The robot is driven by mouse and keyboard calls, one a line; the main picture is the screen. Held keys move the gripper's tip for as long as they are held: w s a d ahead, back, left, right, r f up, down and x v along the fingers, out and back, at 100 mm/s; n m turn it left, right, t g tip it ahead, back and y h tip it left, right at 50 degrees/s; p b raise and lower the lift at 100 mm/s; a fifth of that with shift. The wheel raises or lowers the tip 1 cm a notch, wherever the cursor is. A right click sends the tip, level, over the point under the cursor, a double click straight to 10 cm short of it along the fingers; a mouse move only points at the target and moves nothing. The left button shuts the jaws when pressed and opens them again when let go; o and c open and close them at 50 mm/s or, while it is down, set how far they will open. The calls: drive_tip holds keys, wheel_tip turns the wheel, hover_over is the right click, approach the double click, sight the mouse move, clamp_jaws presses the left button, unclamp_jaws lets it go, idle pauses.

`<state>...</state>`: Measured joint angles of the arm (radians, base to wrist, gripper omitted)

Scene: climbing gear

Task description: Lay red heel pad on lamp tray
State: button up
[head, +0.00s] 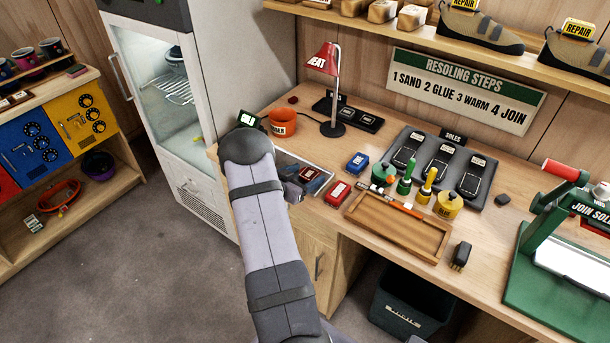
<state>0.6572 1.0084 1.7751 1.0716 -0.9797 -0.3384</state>
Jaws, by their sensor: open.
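A heat lamp with a red shade (321,60) stands on the workbench on a dark round base. A long black tray (372,126) with dark inset pieces lies behind and beside the lamp base. A shallow clear-sided bin (322,186) sits at the bench's front edge and holds small red and dark flat pieces. A red piece (309,173) in it may be the heel pad; its label is too small to read. My gripper (296,191) is open at the bin's near left side, partly hidden by my arm. I cannot tell its exact height over the bin.
Bottles and brushes stand behind a wooden tray (398,228). A black sole board (469,189) and green press (560,275) are farther right.

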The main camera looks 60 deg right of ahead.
drive_tip(key=shift+r, duration=0.2)
drive_tip(key=b+v, duration=0.2)
drive_tip(key=v, duration=1)
drive_tip(key=shift+a+f, duration=0.1)
